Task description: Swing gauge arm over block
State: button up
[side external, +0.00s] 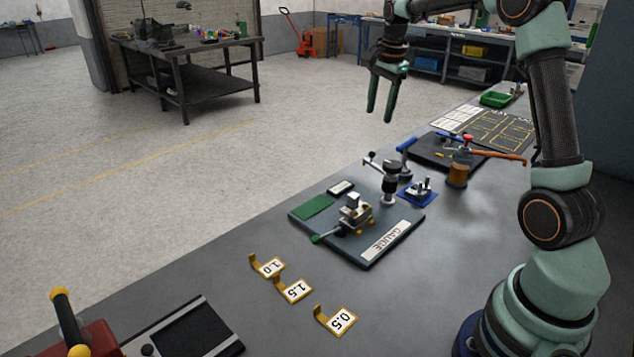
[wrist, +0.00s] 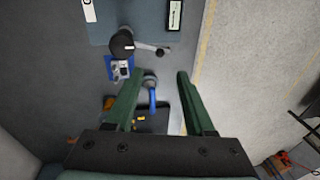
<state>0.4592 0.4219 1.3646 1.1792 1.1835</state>
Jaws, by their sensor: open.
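My gripper (side external: 380,117) hangs high in the side view with its green fingers pointing down, open and empty. In the wrist view the gripper (wrist: 158,72) shows its two fingers wide apart. The gauge post (side external: 388,185) stands at the back edge of the gauge plate, with a short arm (side external: 377,163) reaching left from its top. The post top (wrist: 122,43) and the arm (wrist: 148,47) also show beyond the fingers in the wrist view. A metal block (side external: 353,210) sits on the dark gauge plate (side external: 350,252), apart from the arm. A green-knobbed lever (side external: 325,236) sticks out beside it.
Yellow tags (side external: 293,290) marked 1.0, 1.5 and 0.5 lie in front of the plate. A blue-handled tool (side external: 405,148), a small blue holder (side external: 418,192) and a copper-coloured fixture (side external: 458,170) stand behind and right of the post. The bench edge runs along the left.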

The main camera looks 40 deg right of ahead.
jog(key=s+a+r+n+t, duration=0.1)
jog(key=s+a+r+n, duration=0.15)
jog(key=a+n, duration=0.35)
jog(key=s+a+r+n+t, duration=0.1)
jog(key=s+a+r+n, duration=0.2)
jog(key=a, duration=0.4)
jog(key=s+a+f+n+t, duration=0.2)
jog(key=s+a+f+n, duration=0.2)
jog(key=s+a+n, duration=0.6)
jog(key=w+d+r+m+g, duration=0.1)
jog(key=w+d+m+g, duration=0.1)
jog(key=w+d+m, duration=0.6)
jog(key=w+d+m+g, duration=0.1)
jog(key=w+d+m, duration=0.4)
jog(key=d+m, duration=0.4)
jog(key=w+d+f+m+g, duration=0.1)
jog(key=w+d+f+m, duration=0.1)
jog(key=d+f+m, duration=0.35)
jog(key=shift+n, duration=0.95)
jog(key=f, duration=0.3)
jog(key=w+d+f, duration=0.1)
jog(key=f, duration=0.2)
jog(key=w+d+f, duration=0.1)
jog(key=f, duration=0.2)
jog(key=shift+w+d, duration=0.15)
